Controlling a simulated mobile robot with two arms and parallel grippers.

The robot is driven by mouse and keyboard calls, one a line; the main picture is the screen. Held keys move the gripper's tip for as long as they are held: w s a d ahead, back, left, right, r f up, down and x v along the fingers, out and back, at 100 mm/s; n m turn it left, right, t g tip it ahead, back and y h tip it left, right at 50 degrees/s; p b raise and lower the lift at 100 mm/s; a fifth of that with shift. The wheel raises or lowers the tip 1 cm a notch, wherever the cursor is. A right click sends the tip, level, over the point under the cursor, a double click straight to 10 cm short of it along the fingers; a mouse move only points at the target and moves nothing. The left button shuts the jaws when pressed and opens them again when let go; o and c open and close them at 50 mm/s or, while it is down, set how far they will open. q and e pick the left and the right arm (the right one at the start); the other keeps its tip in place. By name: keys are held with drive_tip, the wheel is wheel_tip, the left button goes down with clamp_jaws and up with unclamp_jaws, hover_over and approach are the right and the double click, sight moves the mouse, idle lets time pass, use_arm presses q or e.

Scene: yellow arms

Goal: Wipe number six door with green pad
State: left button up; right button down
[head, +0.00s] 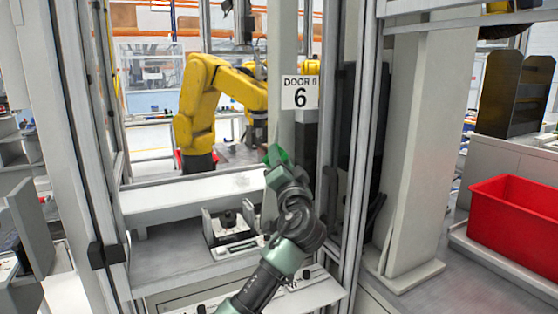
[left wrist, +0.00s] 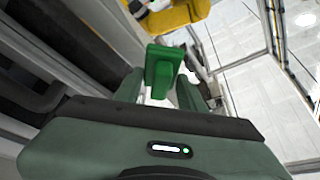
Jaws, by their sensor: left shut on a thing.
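The number six door carries a white sign (head: 300,92) reading "DOOR 6" on its light grey upright frame (head: 283,50). My left gripper (head: 278,164) is raised in front of the door, below the sign. It is shut on the green pad (head: 274,153). In the left wrist view the green pad (left wrist: 163,66) stands out between the fingers of my left gripper (left wrist: 160,95). I cannot tell whether the pad touches the door. My right gripper is not in view.
A yellow robot arm (head: 205,100) stands behind the door. A metal fixture (head: 232,228) sits on the ledge left of my gripper. A red bin (head: 515,225) is at the right. Grey posts (head: 415,150) stand between the door and the bin.

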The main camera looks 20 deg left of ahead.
use_arm(q)
drive_tip(key=shift+s+d, duration=1.85)
drive_tip(key=shift+d, duration=0.25)
drive_tip(key=shift+s+d+b, duration=0.3)
drive_tip(key=shift+s+d, duration=0.65)
drive_tip(key=shift+d, duration=0.25)
drive_tip(key=shift+a, duration=0.1)
drive_tip(key=p, duration=0.1)
approach(238, 173)
drive_tip(key=d+r, duration=0.2)
drive_tip(key=d, duration=0.1)
drive_tip(key=shift+w+a+f, duration=0.1)
drive_tip(key=shift+w+a, duration=0.8)
drive_tip(key=shift+a, duration=0.3)
drive_tip(key=shift+w+a, duration=0.85)
drive_tip(key=shift+a, duration=0.3)
drive_tip(key=shift+w+a, duration=0.65)
drive_tip(key=shift+a, duration=0.1)
